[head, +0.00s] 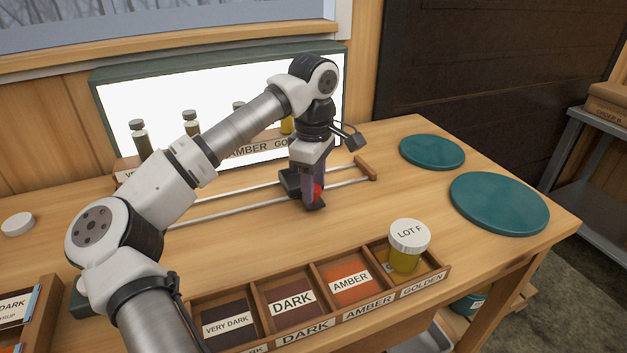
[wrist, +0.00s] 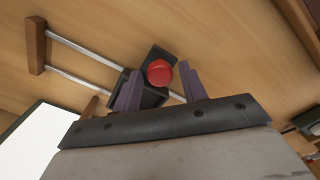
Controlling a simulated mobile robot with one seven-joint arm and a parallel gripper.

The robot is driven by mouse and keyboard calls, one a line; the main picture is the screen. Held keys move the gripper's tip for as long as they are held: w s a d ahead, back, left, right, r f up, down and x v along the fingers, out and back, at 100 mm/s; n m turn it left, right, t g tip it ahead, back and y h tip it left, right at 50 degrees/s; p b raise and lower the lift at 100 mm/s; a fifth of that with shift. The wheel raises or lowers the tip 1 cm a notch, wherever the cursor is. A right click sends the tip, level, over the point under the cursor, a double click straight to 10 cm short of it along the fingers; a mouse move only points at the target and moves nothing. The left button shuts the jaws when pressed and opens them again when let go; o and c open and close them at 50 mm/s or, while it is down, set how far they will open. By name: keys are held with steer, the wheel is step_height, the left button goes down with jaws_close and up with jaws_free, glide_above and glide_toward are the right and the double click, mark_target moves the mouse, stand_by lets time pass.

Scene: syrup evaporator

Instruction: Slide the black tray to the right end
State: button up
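The black tray (head: 290,181) rides on two metal rails between the light box and the front sorting box. It carries a round red knob (head: 318,191). The wrist view also shows the tray (wrist: 155,55) and the red knob (wrist: 159,72). The wooden block at the rails' right end (head: 366,168) is a short way to the right of the tray; it shows in the wrist view (wrist: 37,45) too. My gripper (head: 313,193) points down at the tray. In the wrist view its two fingers (wrist: 160,72) are apart, one each side of the knob, with gaps showing. It hides part of the tray.
A wooden sorting box (head: 447,266) in front holds a LOT F jar (head: 405,250) in its right compartment. Two teal discs (head: 432,151) (head: 500,203) lie at right. A lit panel (head: 180,95) with small bottles stands behind. A white lid (head: 18,224) lies at left.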

jaws_close()
steer(key=w+d, duration=0.1)
steer(key=d, duration=0.2)
steer(key=w+d+p, duration=0.1)
steer(key=d, duration=0.2)
steer(key=w+d+p, duration=0.1)
steer(key=d, duration=0.2)
steer(key=shift+w+d+r, duration=0.1)
steer(key=shift+w+d, duration=0.25)
steer(key=shift+d, duration=0.05)
steer(key=shift+o, duration=1.2)
jaws_free()
steer(key=shift+d, duration=0.15)
step_height(320, 180, up, 14)
steer(key=shift+s+f, duration=0.1)
steer(key=shift+f, duration=0.1)
